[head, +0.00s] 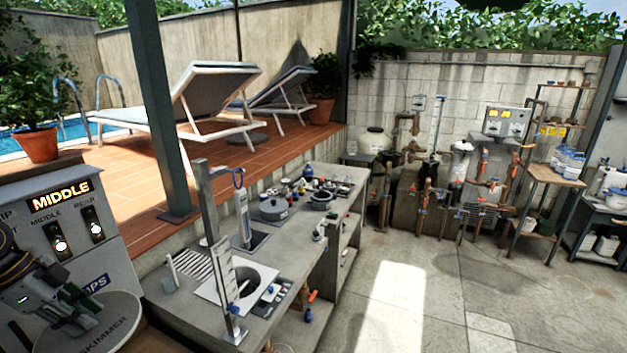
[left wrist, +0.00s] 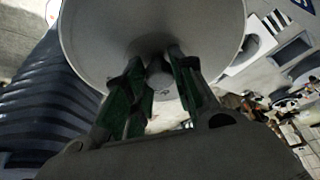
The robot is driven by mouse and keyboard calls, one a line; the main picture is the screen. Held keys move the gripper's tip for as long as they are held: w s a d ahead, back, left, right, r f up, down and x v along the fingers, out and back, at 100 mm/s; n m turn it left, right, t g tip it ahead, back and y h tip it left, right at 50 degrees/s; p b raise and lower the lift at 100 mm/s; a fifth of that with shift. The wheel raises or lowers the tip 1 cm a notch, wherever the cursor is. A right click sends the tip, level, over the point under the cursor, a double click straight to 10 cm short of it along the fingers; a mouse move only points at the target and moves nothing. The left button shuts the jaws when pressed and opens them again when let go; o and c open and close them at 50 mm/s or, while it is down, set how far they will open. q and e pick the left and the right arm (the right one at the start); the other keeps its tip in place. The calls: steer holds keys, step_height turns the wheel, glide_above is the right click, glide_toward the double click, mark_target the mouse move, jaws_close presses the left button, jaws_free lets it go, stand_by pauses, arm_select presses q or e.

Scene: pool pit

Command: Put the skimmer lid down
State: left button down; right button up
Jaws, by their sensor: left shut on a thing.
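The skimmer lid (head: 100,335) is a round grey disc with the word SKIMMER on it, at the lower left of the head view. My left gripper (head: 45,300) is over the lid and shut on it. In the left wrist view the fingers (left wrist: 158,88) close around a small knob at the middle of the lid (left wrist: 100,40). A white square plate (head: 210,292) with a round dark opening lies on the grey counter, right of the lid and apart from it. My right gripper is not in view.
A control box (head: 95,270) with a lit MIDDLE sign stands just behind the lid. The grey counter (head: 300,225) carries a upright clear gauge (head: 222,280), pots and small bottles. Paved floor (head: 400,300) to the right is largely clear.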

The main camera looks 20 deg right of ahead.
arm_select(q)
steer(key=shift+w+d+f, duration=0.15)
steer(key=shift+d+f, duration=0.1)
steer(key=shift+f, duration=0.15)
steer(key=shift+d+f+n+b, duration=0.15)
steer(key=shift+f+n+b, duration=0.1)
steer(key=shift+f, duration=0.2)
steer(key=shift+d+f+n+b, duration=0.1)
steer(key=shift+f+n, duration=0.15)
steer(key=shift+f, duration=0.15)
steer(key=d+f+n+t+y+b, duration=0.2)
steer(key=d+f+n+b, duration=0.2)
steer(key=f+n, duration=0.3)
steer(key=d+f+n+t+y+b, duration=0.2)
steer(key=d+f+n+b, duration=0.2)
steer(key=f, duration=0.9)
steer(key=shift+s+d+f+n+b, duration=0.35)
steer(key=shift+d+n, duration=1.3)
steer(key=shift+n, duration=0.45)
steer(key=shift+d+f+n+y, duration=0.15)
steer(key=shift+f+n+y, duration=0.05)
steer(key=shift+n+y, duration=0.1)
